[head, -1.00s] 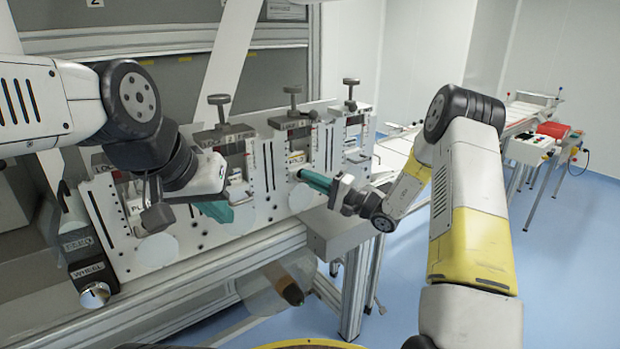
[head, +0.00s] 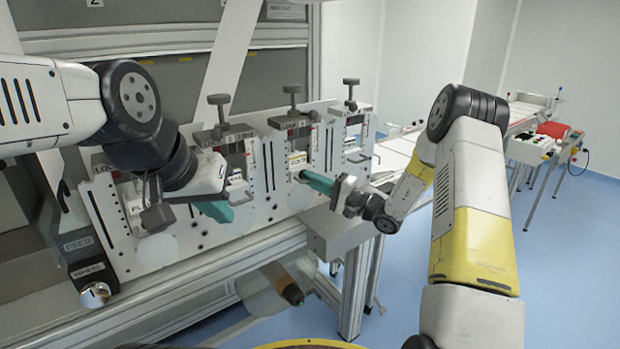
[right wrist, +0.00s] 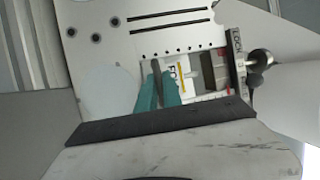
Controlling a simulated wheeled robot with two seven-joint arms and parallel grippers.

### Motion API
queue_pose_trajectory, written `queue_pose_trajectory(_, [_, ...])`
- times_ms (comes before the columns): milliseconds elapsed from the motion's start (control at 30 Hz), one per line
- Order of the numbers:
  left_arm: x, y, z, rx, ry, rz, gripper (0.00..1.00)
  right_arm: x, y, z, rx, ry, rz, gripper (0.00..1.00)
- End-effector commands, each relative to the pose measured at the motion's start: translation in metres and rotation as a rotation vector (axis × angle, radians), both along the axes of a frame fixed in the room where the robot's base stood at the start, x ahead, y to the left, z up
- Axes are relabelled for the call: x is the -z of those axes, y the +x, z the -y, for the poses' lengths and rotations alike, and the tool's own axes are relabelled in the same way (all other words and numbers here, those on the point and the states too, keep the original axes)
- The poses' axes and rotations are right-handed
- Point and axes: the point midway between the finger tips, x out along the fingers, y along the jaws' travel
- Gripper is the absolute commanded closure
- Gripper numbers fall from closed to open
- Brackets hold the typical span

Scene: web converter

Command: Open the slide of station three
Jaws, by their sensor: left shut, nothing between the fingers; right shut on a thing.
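Station three (head: 292,133) is the third unit from the left on the white panel in the head view, with a dark knob on top. Its slide (right wrist: 184,78), a white plate with a partly visible label and a yellow stripe, shows in the right wrist view. My right gripper (head: 307,178) is at this station, its teal fingers shut on a dark upright tab (right wrist: 156,80) at the slide. The fingers hide part of the tab and slide. My left gripper (head: 218,211) is shut and empty, low in front of the second station, partly hidden by its own wrist.
Other stations stand on both sides, such as the right one (head: 352,125). A metal rail (head: 210,277) runs below the panel, with a roller (head: 284,284) under it. A conveyor (head: 530,110) and a control box (head: 530,147) stand at the right. Blue floor is open there.

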Motion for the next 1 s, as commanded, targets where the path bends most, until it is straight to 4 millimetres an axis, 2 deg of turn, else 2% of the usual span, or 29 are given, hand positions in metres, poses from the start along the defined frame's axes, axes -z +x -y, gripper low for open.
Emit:
queue_pose_trajectory(167, [0.000, 0.000, 0.000, 0.000, 0.000, 0.000, 1.00, 0.002, -0.023, 0.018, 0.004, -0.002, -0.006, 1.00])
queue_pose_trajectory(500, [0.000, 0.000, 0.000, 0.000, 0.000, 0.000, 1.00, 0.001, -0.088, 0.065, 0.004, -0.001, -0.005, 1.00])
queue_pose_trajectory(700, [0.000, 0.000, 0.000, 0.000, 0.000, 0.000, 1.00, 0.001, -0.121, 0.089, 0.004, -0.001, -0.005, 1.00])
queue_pose_trajectory(1000, [0.000, 0.000, 0.000, 0.000, 0.000, 0.000, 1.00, 0.001, -0.147, 0.107, 0.001, -0.001, -0.003, 1.00])
